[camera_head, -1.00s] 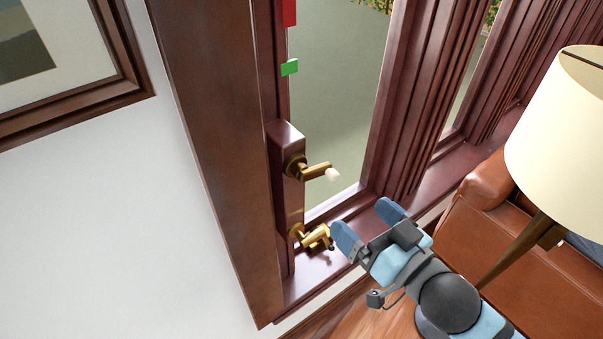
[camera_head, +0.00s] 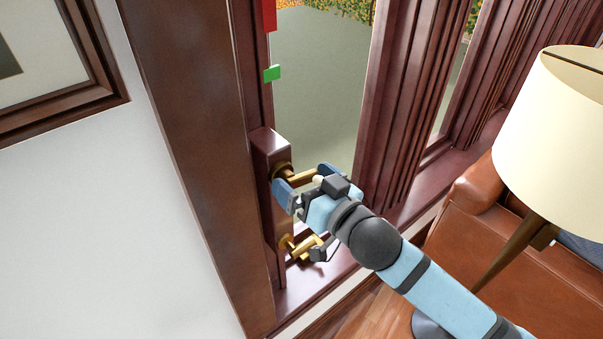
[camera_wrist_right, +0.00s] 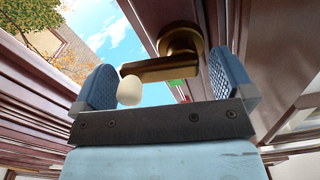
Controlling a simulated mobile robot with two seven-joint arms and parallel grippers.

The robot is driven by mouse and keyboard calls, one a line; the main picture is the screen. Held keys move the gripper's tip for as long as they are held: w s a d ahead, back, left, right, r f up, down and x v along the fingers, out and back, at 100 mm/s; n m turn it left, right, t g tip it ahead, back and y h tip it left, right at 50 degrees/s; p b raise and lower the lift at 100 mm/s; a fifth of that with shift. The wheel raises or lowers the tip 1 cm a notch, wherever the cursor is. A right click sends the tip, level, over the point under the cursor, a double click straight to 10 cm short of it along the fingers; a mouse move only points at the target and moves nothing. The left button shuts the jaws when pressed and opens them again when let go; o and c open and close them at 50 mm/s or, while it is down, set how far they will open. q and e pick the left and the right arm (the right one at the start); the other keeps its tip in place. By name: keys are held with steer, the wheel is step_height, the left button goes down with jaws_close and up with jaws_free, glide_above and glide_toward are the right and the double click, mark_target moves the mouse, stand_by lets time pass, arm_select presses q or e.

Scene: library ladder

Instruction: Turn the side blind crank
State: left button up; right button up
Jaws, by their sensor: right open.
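The side blind crank is a brass arm (camera_head: 299,177) on a round mount on the upper part of a dark wooden box (camera_head: 269,146) at the window frame. Its white knob (camera_wrist_right: 130,91) shows clearly in the right wrist view, between the fingers. My right gripper (camera_head: 303,181) is open, with its blue fingers on either side of the crank arm and knob. In the wrist view there is a gap between the crank and the right finger; contact with the left finger cannot be told. My left gripper is not in view.
A second brass fitting (camera_head: 301,246) sits lower on the box, just below my right gripper. A green tab (camera_head: 272,73) and a red piece (camera_head: 269,14) are above. A cream lamp (camera_head: 548,140) and leather sofa (camera_head: 500,250) stand to the right.

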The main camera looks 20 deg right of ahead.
steer(key=shift+w+a, duration=0.2)
steer(key=shift+w, duration=0.25)
steer(key=c, duration=0.9)
steer(key=shift+o, duration=0.2)
